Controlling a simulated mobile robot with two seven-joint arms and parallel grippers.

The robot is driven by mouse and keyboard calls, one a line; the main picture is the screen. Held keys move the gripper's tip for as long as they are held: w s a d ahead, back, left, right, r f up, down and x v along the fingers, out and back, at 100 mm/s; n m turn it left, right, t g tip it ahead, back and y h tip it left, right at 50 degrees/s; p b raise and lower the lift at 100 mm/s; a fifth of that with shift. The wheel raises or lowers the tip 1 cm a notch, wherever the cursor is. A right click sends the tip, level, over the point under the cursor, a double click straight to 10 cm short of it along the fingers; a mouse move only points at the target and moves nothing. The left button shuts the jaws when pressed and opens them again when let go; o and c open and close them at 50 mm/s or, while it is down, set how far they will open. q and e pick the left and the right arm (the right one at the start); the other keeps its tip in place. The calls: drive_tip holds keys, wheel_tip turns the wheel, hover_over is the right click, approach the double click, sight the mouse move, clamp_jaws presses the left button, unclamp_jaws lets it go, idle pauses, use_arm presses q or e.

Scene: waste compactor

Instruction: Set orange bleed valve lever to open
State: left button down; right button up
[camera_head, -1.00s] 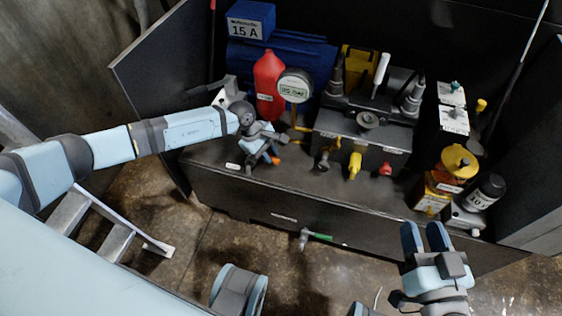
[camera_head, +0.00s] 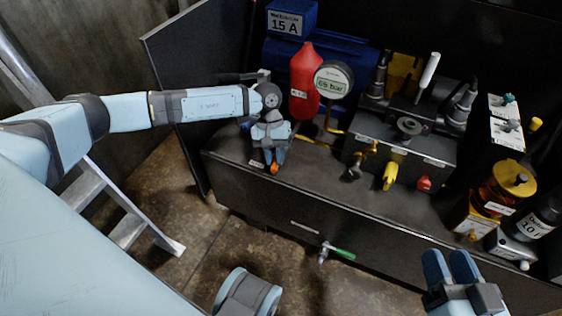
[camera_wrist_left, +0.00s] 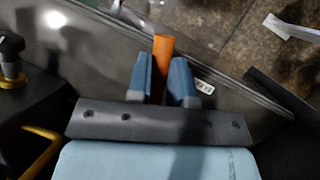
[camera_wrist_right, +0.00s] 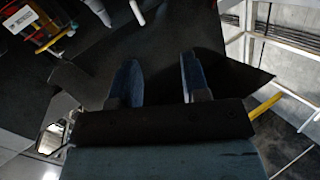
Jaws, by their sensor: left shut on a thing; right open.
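The orange bleed valve lever (camera_head: 275,168) shows at the front left of the dark bench top, just below my left gripper (camera_head: 273,160). In the left wrist view the lever (camera_wrist_left: 162,58) sticks out between the blue fingers of my left gripper (camera_wrist_left: 163,80), which is shut on it. The lever's base is hidden by the gripper. My right gripper (camera_head: 452,268) is open and empty in front of the bench's right part; in its wrist view the fingers (camera_wrist_right: 160,80) are apart with nothing between them.
A red bottle (camera_head: 305,82) and a round gauge (camera_head: 333,80) stand behind my left gripper. A yellow lever (camera_head: 390,176), a red knob (camera_head: 424,183) and an amber jar (camera_head: 508,185) are to the right. A green-handled tap (camera_head: 338,252) is on the bench front.

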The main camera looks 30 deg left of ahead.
use_arm(q)
drive_tip(key=shift+a+f+m, duration=0.15)
drive_tip(key=shift+a+m, duration=0.1)
drive_tip(key=shift+m, duration=0.15)
drive_tip(key=shift+s+a+m+g+y+b, duration=0.15)
drive_tip(key=shift+a+m+g+y+b, duration=0.3)
drive_tip(key=shift+m+b, duration=0.45)
use_arm(e)
drive_tip(key=shift+w+d+f+n+t, duration=0.3)
drive_tip(key=shift+w+n, duration=0.2)
drive_tip(key=shift+n, duration=0.1)
use_arm(q)
drive_tip(key=shift+a, duration=0.1)
use_arm(e)
drive_tip(key=shift+r, duration=0.1)
use_arm(q)
drive_tip(key=c, duration=1)
unclamp_jaws()
drive_tip(key=shift+c, duration=0.2)
drive_tip(key=shift+r, duration=0.25)
